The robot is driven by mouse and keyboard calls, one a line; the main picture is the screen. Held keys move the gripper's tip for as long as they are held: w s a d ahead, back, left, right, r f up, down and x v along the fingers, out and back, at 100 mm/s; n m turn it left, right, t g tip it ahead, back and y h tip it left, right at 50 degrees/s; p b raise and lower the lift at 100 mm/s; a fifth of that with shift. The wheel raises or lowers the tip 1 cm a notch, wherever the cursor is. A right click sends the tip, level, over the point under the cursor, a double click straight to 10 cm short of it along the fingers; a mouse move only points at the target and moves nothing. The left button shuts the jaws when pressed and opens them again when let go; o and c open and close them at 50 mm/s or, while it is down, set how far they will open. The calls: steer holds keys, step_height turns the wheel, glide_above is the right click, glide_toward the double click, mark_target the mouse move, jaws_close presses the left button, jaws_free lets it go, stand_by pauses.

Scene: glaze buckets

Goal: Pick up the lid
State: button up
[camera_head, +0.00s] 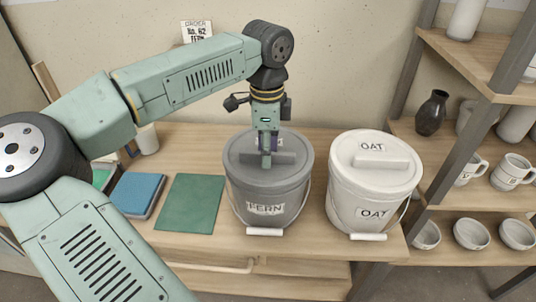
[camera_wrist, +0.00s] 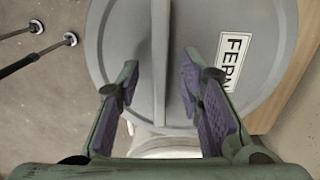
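The grey lid (camera_head: 240,150) sits on the grey FERN bucket (camera_head: 262,207) on the table. In the wrist view the lid (camera_wrist: 120,35) fills the middle, with a FERN label and a straight raised handle (camera_wrist: 160,60). My gripper (camera_head: 266,158) points down over this lid. In the wrist view its two fingers (camera_wrist: 161,65) are open, one on each side of the handle, with a gap showing on both sides. Whether the fingertips touch the lid, I cannot tell. In the head view my gripper hides part of the lid handle.
A white OAT bucket (camera_head: 366,200) with its own lid (camera_head: 350,148) stands close on the right. A green mat (camera_head: 190,203) and a blue book-like item (camera_head: 137,194) lie on the left. A shelf (camera_head: 465,60) with mugs, bowls and a dark vase (camera_head: 431,113) stands at right.

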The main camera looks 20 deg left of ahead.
steer(key=shift+f+b, duration=0.25)
steer(key=shift+b, duration=0.2)
stand_by(0.5)
jaws_close()
stand_by(0.4)
